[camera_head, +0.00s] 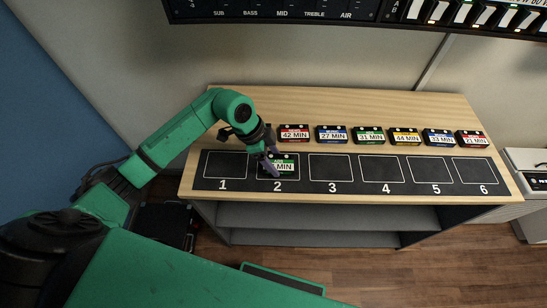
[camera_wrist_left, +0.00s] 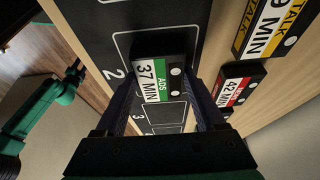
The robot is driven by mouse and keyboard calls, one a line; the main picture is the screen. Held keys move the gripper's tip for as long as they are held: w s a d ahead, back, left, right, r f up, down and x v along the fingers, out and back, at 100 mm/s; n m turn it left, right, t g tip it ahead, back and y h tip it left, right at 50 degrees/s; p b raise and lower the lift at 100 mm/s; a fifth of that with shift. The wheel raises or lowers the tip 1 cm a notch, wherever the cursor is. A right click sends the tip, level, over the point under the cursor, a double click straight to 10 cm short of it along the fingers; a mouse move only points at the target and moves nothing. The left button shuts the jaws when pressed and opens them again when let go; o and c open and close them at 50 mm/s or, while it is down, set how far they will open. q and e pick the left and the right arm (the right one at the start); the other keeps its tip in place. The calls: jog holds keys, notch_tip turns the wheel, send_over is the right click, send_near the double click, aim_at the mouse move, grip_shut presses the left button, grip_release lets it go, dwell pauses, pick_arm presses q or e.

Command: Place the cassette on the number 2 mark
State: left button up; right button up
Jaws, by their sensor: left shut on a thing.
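The cassette (camera_head: 284,161) has a green and white label that reads "ADS 37 MIN" in the left wrist view (camera_wrist_left: 152,82). My left gripper (camera_head: 269,163) is shut on it, with one finger on each side in the left wrist view (camera_wrist_left: 165,97). The cassette is over the outlined square of the number 2 mark (camera_head: 277,188) on the black strip. I cannot tell whether it touches the strip. The gripper hides part of the cassette and of the square in the head view.
Squares 1 (camera_head: 223,169) and 3 (camera_head: 331,171) on either side are empty, as are the others to the right. Several labelled cassettes, such as a red-labelled one (camera_head: 294,134), stand in a row behind the strip. A wall panel with switches (camera_head: 300,14) is above.

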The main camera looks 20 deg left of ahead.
pick_arm(q)
jog(key=o, duration=1.4)
jog(key=shift+f, duration=0.15)
jog(key=shift+c, duration=0.2)
jog(key=shift+r, duration=0.25)
jog(key=b+v, duration=0.1)
jog(key=v, duration=1.1)
jog(key=shift+s+a+f, duration=0.1)
jog(key=shift+f, duration=0.05)
